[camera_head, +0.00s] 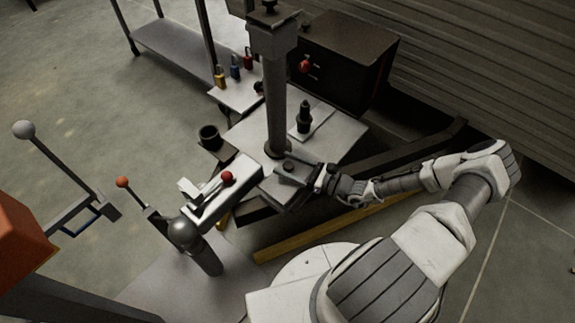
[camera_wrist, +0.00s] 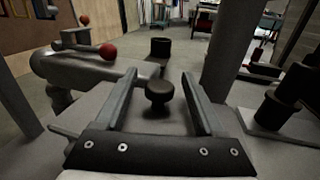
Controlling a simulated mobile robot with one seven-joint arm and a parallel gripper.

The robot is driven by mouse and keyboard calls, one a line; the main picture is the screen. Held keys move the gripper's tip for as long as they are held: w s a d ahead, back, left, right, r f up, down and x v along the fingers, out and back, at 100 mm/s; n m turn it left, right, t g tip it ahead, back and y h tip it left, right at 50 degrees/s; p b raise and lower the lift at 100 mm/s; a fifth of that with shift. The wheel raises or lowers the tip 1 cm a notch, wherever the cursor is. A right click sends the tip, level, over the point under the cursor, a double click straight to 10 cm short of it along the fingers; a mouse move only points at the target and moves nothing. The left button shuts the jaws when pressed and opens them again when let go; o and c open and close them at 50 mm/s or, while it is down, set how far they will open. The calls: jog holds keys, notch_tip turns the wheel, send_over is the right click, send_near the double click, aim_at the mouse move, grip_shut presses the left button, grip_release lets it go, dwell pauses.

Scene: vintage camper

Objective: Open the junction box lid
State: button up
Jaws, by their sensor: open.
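A small grey box (camera_head: 283,190) with a flat lid stands at the front of the hitch plate, by the foot of the upright post. I take it for the junction box; no label shows. A round black knob (camera_head: 288,167) rises from its lid, which looks shut. My gripper (camera_wrist: 159,75) is open in the wrist view. Its fingers lie on either side of the black knob (camera_wrist: 159,91), with a visible gap on each side. In the head view my gripper (camera_head: 304,171) reaches the box from the right. The fingertips are small and dark there.
The grey post (camera_head: 277,110) stands just behind the knob. A red-knobbed lever arm (camera_head: 227,176) is left of the box. A black cup (camera_head: 209,137), a dark upright fitting (camera_head: 304,118), and a dark cabinet (camera_head: 345,60) stand nearby. Several coloured padlocks (camera_head: 235,68) stand farther back.

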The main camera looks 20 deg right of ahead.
jog(key=shift+c, duration=0.2)
grip_shut()
dwell(1.3)
